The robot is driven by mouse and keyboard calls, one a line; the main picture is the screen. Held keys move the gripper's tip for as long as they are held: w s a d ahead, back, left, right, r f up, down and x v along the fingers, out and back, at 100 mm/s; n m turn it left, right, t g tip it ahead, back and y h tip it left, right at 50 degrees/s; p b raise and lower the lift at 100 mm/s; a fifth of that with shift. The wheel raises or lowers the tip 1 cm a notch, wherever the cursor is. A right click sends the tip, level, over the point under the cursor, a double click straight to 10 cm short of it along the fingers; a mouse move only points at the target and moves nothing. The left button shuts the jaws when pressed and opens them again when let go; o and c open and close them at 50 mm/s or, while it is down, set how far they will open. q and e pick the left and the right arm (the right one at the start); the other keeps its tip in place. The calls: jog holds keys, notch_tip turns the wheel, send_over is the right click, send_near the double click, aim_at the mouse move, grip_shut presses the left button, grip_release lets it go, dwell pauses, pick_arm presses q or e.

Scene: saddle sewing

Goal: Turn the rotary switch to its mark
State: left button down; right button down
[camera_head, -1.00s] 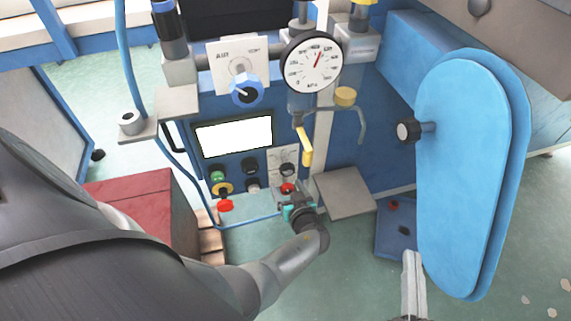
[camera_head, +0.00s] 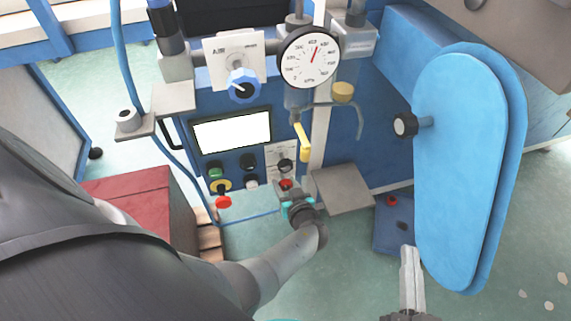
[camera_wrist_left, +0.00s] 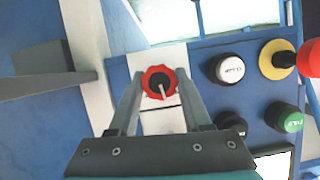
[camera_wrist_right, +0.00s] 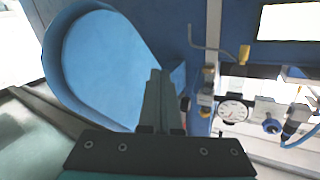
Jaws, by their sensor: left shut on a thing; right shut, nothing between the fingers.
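The rotary switch is a red scalloped knob with a dark centre and a pale pointer. It shows between my left fingers in the left wrist view (camera_wrist_left: 159,78), with the pointer towards the bottom of the picture. In the head view the red knob (camera_head: 286,184) is low on the pale strip of the panel. My left gripper (camera_head: 289,190) (camera_wrist_left: 160,82) is shut on it. I cannot make out the mark. My right gripper (camera_head: 407,250) (camera_wrist_right: 160,76) is shut and empty, away from the panel.
A black knob (camera_head: 285,165) sits just above the red one. Push buttons, including a green one (camera_head: 215,172) and a red one (camera_head: 223,202), are to the left. A yellow lever (camera_head: 303,142) hangs above. A grey shelf (camera_head: 343,190) is close on the right. A blue rounded panel (camera_head: 465,170) stands near my right gripper.

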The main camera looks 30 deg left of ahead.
pick_arm(q)
jog(key=shift+w+m+g+y, duration=0.1)
jog(key=shift+m+g+y, duration=0.6)
jog(key=shift+m, duration=0.8)
jog(key=shift+c, duration=1.7)
grip_release()
